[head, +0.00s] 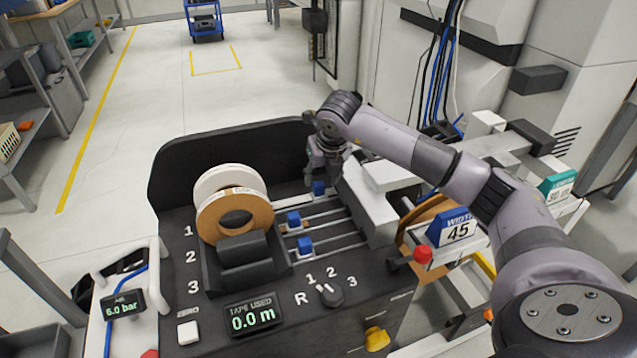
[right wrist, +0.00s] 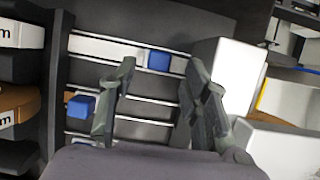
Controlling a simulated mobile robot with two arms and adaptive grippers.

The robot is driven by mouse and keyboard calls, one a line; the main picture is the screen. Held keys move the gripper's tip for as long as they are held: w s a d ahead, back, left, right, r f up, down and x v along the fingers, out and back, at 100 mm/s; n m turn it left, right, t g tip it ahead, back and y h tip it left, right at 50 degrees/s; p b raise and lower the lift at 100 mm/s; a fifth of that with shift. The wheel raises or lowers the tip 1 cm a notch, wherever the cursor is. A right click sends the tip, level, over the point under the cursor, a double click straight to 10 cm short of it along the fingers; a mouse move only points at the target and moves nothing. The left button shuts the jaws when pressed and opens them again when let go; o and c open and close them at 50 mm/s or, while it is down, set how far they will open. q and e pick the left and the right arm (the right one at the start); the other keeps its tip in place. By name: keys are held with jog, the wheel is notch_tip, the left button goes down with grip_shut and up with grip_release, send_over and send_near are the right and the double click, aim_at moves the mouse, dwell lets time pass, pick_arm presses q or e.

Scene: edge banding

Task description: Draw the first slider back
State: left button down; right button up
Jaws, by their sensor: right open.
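Three blue sliders sit on parallel metal rails of the black machine panel. The first slider (head: 318,188) is on the farthest rail, and lies farther right than the second slider (head: 294,218) and the third slider (head: 305,245). My right gripper (head: 322,172) is over the first slider, partly covering that rail. In the right wrist view, the gripper (right wrist: 161,66) is open, and the first slider (right wrist: 159,60) shows between its fingertips. No grip on it shows. The second slider (right wrist: 80,105) is outside the left finger. My left gripper is not in view.
White and brown tape rolls (head: 234,216) stand left of the rails. A pale block-shaped housing (head: 365,205) stands close on the right of my gripper. A selector knob (head: 330,294) and a tape display (head: 253,318) are in front.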

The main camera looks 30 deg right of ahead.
aim_at(318, 184)
jog(key=x, duration=0.5)
grip_shut()
dwell(0.5)
jog(key=shift+a, duration=0.1)
